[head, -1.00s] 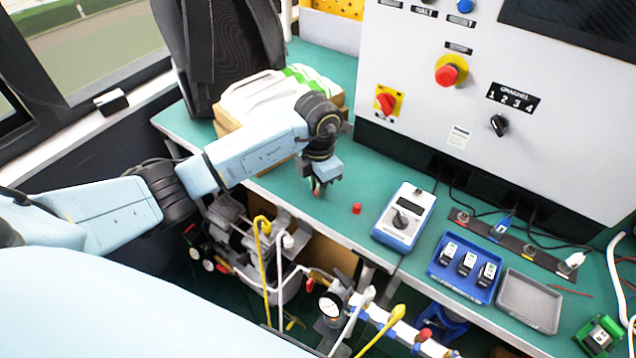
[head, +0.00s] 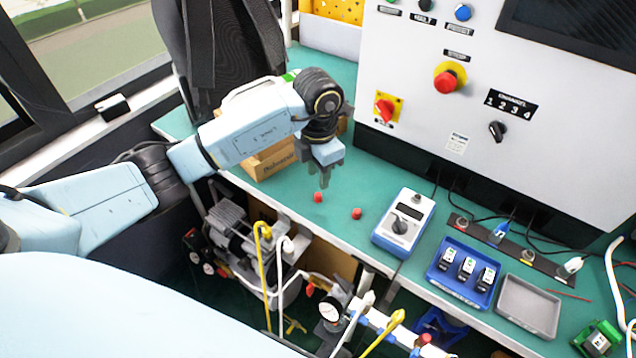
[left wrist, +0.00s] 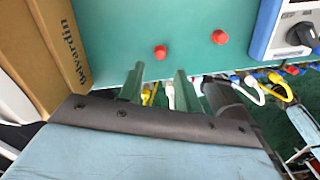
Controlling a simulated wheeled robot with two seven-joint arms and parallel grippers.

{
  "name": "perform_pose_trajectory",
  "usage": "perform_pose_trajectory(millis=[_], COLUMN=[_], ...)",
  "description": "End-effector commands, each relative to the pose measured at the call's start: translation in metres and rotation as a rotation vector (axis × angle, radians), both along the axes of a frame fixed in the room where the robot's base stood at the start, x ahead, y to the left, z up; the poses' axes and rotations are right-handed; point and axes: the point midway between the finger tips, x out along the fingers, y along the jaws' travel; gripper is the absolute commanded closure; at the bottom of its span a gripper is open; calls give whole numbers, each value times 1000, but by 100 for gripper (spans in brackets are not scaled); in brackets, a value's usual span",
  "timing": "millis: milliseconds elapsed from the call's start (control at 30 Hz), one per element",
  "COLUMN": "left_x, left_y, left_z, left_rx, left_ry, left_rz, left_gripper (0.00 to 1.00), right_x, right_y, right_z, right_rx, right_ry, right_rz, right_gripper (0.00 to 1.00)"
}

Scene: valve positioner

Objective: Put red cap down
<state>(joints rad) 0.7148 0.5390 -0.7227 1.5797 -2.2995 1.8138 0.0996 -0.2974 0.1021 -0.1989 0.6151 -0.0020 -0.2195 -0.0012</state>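Two small red caps rest on the green bench top. One red cap (head: 318,197) is just below my left gripper (head: 325,182); the other red cap (head: 356,213) is a little to its right. In the left wrist view the nearer red cap (left wrist: 160,52) and the other red cap (left wrist: 220,37) lie on the green surface beyond the fingertips. In that view my left gripper (left wrist: 160,75) has its two fingers apart with nothing between them. My right gripper is not in view.
A blue-and-white handheld device (head: 404,222) stands right of the caps. A cardboard box (head: 270,160) is behind the left arm. A blue tray (head: 462,270) and a grey tray (head: 527,306) are further right. Pipes and a gauge (head: 331,309) sit below the bench edge.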

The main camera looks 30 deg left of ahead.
Motion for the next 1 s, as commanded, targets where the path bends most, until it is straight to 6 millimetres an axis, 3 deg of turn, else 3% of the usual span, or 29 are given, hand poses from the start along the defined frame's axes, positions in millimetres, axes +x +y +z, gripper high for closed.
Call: perform_pose_trajectory(millis=[100, 300, 1000], left_x=[1, 0, 0], left_y=[0, 0, 0], left_z=[27, 54, 60], left_rx=[1, 1, 1], left_ry=[-4, -1, 1], left_rz=[-1, 0, 0], left_gripper=[66, 66, 66], right_x=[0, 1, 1], right_y=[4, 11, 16], right_z=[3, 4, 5], right_rx=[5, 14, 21], right_ry=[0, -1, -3], right_rz=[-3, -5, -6], right_gripper=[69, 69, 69])
